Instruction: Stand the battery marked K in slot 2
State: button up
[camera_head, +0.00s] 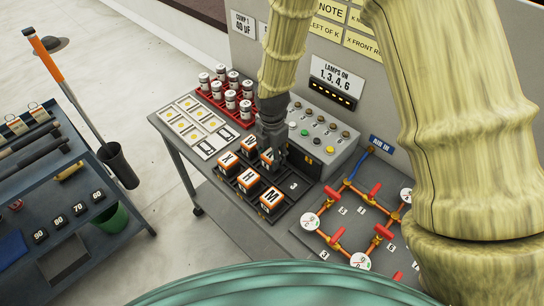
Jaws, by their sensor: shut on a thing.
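Several box-shaped batteries with white tops, orange edges and black sides stand in a dark slotted tray (293,203) on the grey bench. The front ones are a battery marked X (228,161), a battery whose letter is too small to read surely (248,180), and a battery marked M (270,199). Another battery (248,146) stands behind them. My gripper (270,150) points down over the back right of the tray. It is shut on a battery (266,158) whose letter it partly covers. A 3 shows at the tray's right; I cannot make out slot 2.
A grey box with coloured buttons (322,138) stands close behind my gripper. A red rack of jars (228,92) and a card board (196,127) are at the back left. A pipe board with red valves (357,222) is at the right. Notes hang on the back panel.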

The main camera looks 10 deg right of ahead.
jog(key=shift+f, duration=0.8)
jog(key=shift+f, duration=0.2)
jog(key=o, duration=1.3)
jog(key=shift+c, duration=0.2)
jog(key=shift+r+b, duration=1.65)
jog(key=shift+r, duration=4.55)
